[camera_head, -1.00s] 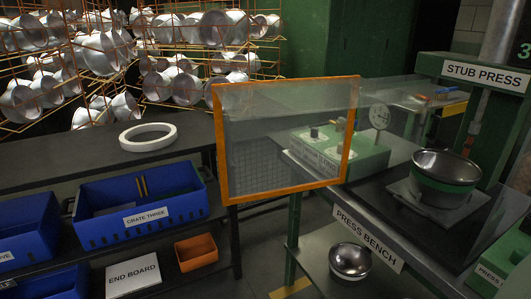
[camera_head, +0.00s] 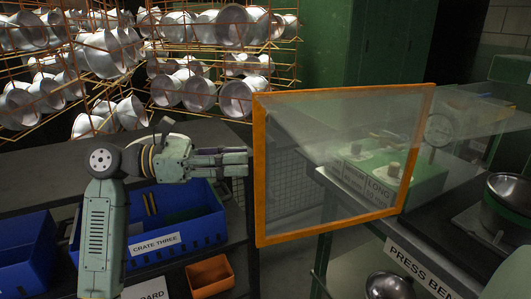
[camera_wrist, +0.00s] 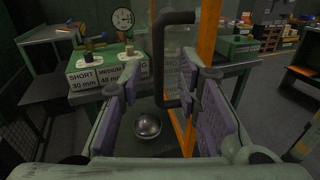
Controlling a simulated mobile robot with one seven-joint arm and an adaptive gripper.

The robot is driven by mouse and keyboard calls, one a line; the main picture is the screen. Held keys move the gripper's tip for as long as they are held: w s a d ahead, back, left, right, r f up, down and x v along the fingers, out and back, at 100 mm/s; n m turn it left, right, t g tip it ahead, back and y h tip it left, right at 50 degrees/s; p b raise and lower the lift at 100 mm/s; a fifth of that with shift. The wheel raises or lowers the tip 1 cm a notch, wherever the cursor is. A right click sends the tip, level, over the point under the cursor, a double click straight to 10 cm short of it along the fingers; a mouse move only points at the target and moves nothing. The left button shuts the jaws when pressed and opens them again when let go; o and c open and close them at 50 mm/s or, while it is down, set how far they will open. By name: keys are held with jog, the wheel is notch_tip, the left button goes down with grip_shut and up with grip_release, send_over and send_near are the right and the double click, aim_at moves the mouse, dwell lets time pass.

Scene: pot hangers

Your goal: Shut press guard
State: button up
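The press guard (camera_head: 259,170) is a clear panel in an orange frame. It stands swung out to the left of the press bench in the head view. In the wrist view its orange upright (camera_wrist: 207,45) runs behind my right finger. A dark U-shaped handle (camera_wrist: 159,62) on the guard shows between my fingers. My gripper (camera_head: 246,162) is at the guard's left edge; its spread fingers also show in the wrist view (camera_wrist: 160,88). It is open, and I see no finger closed on the handle. I cannot tell how deep the handle sits between them.
The press bench (camera_head: 420,268) is at the right, with a metal bowl (camera_head: 388,286) on its lower shelf. A green gauge block (camera_head: 385,178) and a dial sit behind the guard. Blue crate three (camera_head: 100,255) and an orange bin (camera_head: 210,275) are below my arm. Pot racks fill the back left.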

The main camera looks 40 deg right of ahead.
aim_at(267, 156)
jog(key=p+x, duration=0.1)
jog(key=x, duration=0.5)
jog(key=shift+s+d, duration=0.1)
jog(key=shift+d, duration=0.15)
grip_shut()
dwell(0.6)
